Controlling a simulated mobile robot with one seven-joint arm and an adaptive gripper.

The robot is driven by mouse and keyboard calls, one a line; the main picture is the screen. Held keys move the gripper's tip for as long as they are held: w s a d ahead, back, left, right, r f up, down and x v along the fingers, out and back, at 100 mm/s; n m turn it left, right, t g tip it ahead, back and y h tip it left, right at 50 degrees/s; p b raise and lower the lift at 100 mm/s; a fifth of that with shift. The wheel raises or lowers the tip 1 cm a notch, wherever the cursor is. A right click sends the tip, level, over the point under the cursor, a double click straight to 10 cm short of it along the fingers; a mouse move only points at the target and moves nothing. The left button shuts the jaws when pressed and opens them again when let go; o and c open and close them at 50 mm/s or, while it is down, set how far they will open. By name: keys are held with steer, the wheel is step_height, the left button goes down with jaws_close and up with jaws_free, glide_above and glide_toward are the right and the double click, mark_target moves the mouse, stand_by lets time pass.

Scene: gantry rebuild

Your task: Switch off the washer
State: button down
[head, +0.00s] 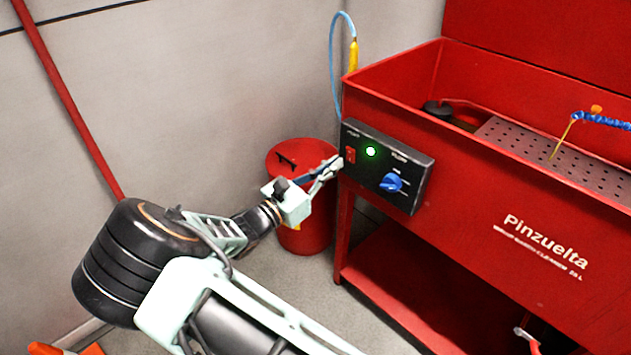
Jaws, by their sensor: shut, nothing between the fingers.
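The washer (480,215) is a red open basin on legs, marked "Pinzuelta", on the right. A black control box (425,178) is fixed to its front left corner. The box has a red rocker switch (350,155) at its left, a lit green lamp (371,152) beside it and a blue rotary knob (391,182) to the lower right. My gripper (338,163) is shut and empty, with its fingertips just left of and slightly below the red switch. I cannot tell whether they touch the switch or box.
A red bin (303,240) with a lid stands on the floor behind my gripper. A blue hose with a yellow nozzle (353,55) hangs at the washer's back left. The washer's lower shelf (400,290) lies below the box.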

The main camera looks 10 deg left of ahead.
mark_target(350, 151)
steer(key=shift+b+x, duration=0.3)
steer(key=shift+x, duration=1.3)
steer(key=p, duration=0.1)
steer(key=r+p, duration=0.1)
steer(key=shift+w+d+p, duration=0.15)
steer(key=shift+w+p, duration=0.1)
steer(key=shift+p, duration=0.05)
steer(key=shift+w+d+r+g+y+p, duration=0.15)
steer(key=shift+g+y+p, duration=0.35)
steer(key=shift+p, duration=0.6)
steer(key=shift+f, duration=0.3)
